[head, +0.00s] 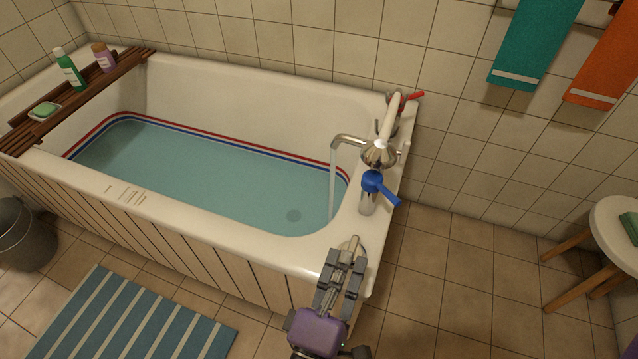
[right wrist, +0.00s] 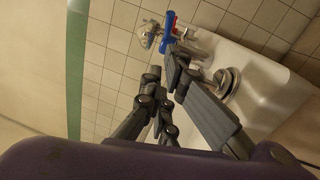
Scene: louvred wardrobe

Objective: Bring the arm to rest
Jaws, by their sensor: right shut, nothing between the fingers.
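My right gripper (head: 346,262) is shut and empty, over the near right corner of the bathtub rim (head: 300,255). Its dark fingers also show in the right wrist view (right wrist: 178,75). The blue tap lever (head: 380,187) stands beyond the fingertips, apart from them; it also shows in the right wrist view (right wrist: 168,32). A round metal fitting (right wrist: 228,84) on the rim shows close behind the fingers in the wrist view. My left gripper is not in view.
Water runs from the metal spout (head: 350,138) into the part-filled tub. A red lever (head: 410,97) is at the back. A wooden rack (head: 125,68) spans the tub's left end. A stool (head: 612,225) stands right, a bucket (head: 25,235) left. Floor between tub and stool is clear.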

